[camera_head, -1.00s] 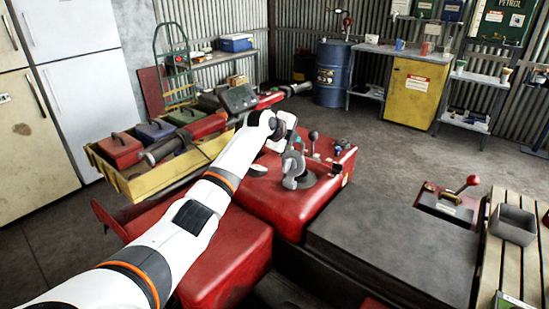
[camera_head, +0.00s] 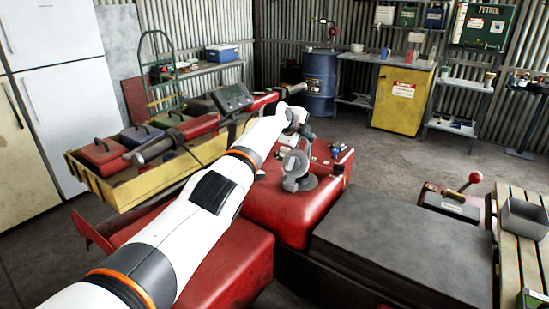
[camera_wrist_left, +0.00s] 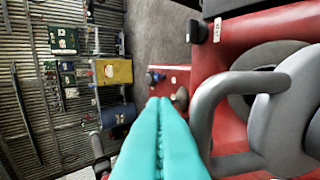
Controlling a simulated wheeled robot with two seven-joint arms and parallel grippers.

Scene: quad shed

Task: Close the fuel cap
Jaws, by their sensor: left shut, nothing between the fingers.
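The grey fuel cap (camera_head: 296,172) stands on the red tank (camera_head: 268,212) of the quad in the head view. In the left wrist view the cap's grey disc and curved handle (camera_wrist_left: 207,108) fill the right side. The disc stands tilted up beside a dark round grey base (camera_wrist_left: 258,72) on the red surface, so the cap looks open. My left gripper (camera_wrist_left: 160,104), with teal fingers, is shut and empty, beside the handle; whether it touches is unclear. In the head view my arm hides most of the fingers. My right gripper is out of view.
Small knobs and switches (camera_head: 338,150) sit on the tank beyond the cap. The handlebar and display (camera_head: 232,98) lie left of my arm. A yellow tray with toolboxes (camera_head: 118,190) is at left, a dark flat seat (camera_head: 400,250) at right. A blue barrel (camera_head: 319,85) stands behind.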

